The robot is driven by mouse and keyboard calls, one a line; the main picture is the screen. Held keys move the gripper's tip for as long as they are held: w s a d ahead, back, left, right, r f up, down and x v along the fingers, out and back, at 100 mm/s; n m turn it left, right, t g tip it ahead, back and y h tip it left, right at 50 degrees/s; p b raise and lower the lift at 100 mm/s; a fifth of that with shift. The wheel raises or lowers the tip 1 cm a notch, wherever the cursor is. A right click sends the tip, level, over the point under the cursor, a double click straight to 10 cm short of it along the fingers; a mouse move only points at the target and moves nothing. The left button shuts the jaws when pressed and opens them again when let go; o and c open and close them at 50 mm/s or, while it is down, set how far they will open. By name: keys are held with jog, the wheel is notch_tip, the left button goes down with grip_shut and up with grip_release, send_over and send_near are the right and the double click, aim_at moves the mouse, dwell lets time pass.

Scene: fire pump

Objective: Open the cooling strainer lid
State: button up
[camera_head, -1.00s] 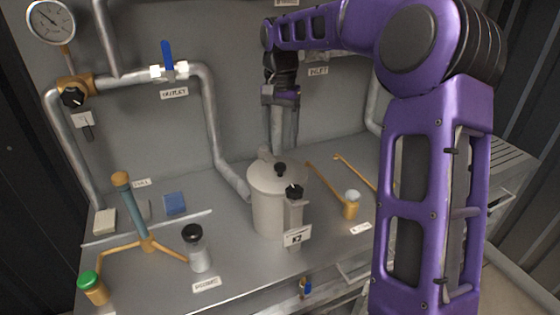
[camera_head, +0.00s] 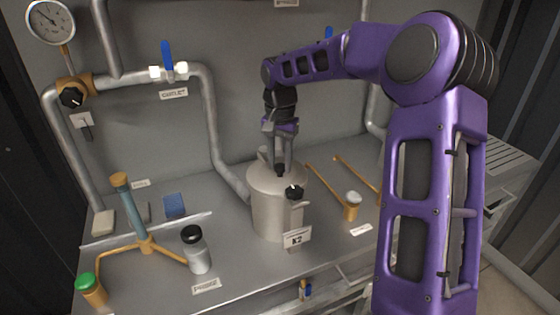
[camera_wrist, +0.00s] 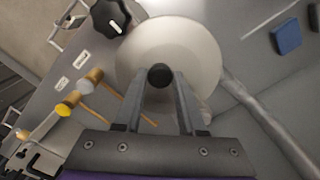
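The cooling strainer is a cream cylindrical pot (camera_head: 268,215) on the bench, labelled K2. Its pale round lid (camera_head: 262,180) carries a small black knob (camera_head: 280,169) on top. A larger black knob (camera_head: 295,191) sits on a bracket at its front side; it also shows at upper left in the wrist view (camera_wrist: 110,16). My gripper (camera_head: 281,163) points down over the lid, fingertips at the small knob. In the wrist view the fingers (camera_wrist: 160,82) are apart, one on each side of the lid knob (camera_wrist: 160,75). Whether they touch it is unclear. The lid is on the pot.
A pipe (camera_head: 212,120) runs down behind the strainer. Orange-handled tools and a white-topped orange piece (camera_head: 351,207) lie to the right.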

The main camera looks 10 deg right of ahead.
grip_shut()
dwell(1.0)
